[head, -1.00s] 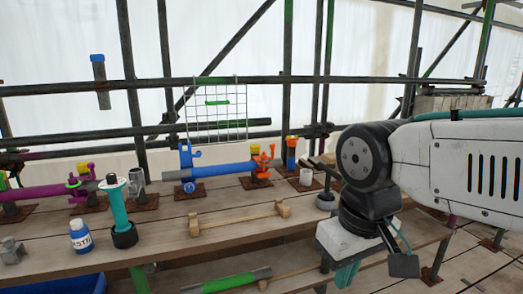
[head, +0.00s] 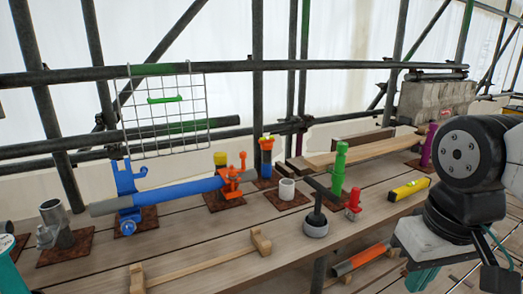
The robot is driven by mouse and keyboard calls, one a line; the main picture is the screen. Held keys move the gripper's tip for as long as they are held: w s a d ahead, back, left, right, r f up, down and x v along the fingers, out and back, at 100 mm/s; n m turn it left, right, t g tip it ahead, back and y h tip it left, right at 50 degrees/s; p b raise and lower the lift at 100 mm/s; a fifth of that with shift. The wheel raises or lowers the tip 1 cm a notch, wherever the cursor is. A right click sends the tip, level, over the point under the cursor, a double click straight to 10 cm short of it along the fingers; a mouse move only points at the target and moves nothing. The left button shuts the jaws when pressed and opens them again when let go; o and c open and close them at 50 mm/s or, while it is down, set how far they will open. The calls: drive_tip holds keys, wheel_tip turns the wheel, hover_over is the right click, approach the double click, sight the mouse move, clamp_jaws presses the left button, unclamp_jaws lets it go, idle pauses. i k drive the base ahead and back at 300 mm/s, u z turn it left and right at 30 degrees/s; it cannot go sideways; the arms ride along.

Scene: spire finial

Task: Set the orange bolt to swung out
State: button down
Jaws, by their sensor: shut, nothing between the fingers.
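An orange coupler (head: 232,178) sits at the right end of a blue tube (head: 178,191) on the bench. The orange bolt (head: 242,161) appears to be its upright part, standing up on the right side. The coupler is small here, and I cannot tell exactly how the bolt sits in it. A blue bracket (head: 128,184) holds the tube's left end. My arm is at the right edge of the picture, well apart from the coupler. My gripper is not visible.
Near the coupler stand a white cup (head: 287,190), a dark-handled tool with a round base (head: 316,224), a green post (head: 339,170) and a red fitting (head: 353,205). A yellow level (head: 409,190) lies farther right. A wire grid (head: 167,115) hangs behind the tube. A wooden bar (head: 200,265) lies in front.

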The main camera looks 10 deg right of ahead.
sight(231, 166)
drive_tip(key=u, duration=0.1)
drive_tip(key=i, duration=1.2)
drive_tip(key=u, duration=0.55)
